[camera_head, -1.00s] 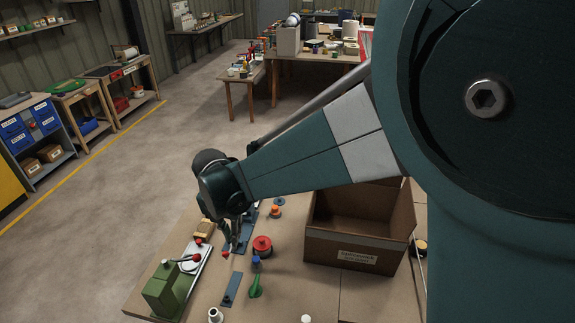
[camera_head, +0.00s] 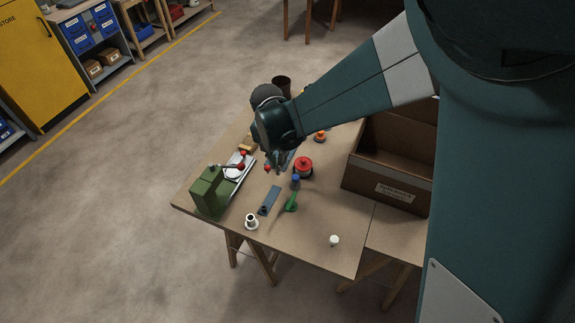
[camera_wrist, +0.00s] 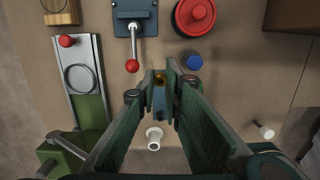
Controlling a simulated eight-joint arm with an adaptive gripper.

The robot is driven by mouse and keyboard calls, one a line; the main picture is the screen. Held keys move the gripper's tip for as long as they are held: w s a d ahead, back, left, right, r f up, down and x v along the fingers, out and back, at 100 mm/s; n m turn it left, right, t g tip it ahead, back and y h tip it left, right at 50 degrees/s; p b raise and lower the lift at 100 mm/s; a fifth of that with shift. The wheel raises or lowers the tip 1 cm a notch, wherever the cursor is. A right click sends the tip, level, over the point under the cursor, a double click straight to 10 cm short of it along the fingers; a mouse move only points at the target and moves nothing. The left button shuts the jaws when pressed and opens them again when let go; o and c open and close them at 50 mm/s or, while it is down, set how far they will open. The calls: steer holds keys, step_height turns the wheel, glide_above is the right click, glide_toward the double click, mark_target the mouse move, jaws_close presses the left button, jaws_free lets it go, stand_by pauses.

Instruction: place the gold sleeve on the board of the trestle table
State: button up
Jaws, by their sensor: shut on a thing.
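In the head view my gripper (camera_head: 277,160) is over the left part of the trestle table, and I cannot make out the sleeve there. The trestle table's board (camera_head: 320,258) is brown and bare near its front edge. I cannot tell the exact gap between the sleeve and the board.
A white ring (camera_head: 251,221) and white knob (camera_head: 334,240) stand in front; a cardboard box (camera_head: 390,170) is right.

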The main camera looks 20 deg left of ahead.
glide_above(279, 184)
steer(key=shift+s+f+b, duration=0.2)
steer(key=shift+f, duration=1.25)
steer(key=shift+s+f+b, duration=0.15)
steer(key=shift+f+b, duration=0.05)
steer(key=shift+f, duration=1.25)
steer(key=shift+f+b, duration=0.3)
steer(key=shift+f, duration=1.55)
steer(key=shift+f, duration=0.2)
steer(key=o, duration=0.5)
steer(key=shift+c, duration=0.2)
steer(key=shift+r, duration=0.25)
step_height(279, 184, up, 12)
steer(key=s+p, duration=0.1)
steer(key=shift+s+p, duration=0.2)
steer(key=shift+p, duration=0.15)
steer(key=shift+f, duration=0.1)
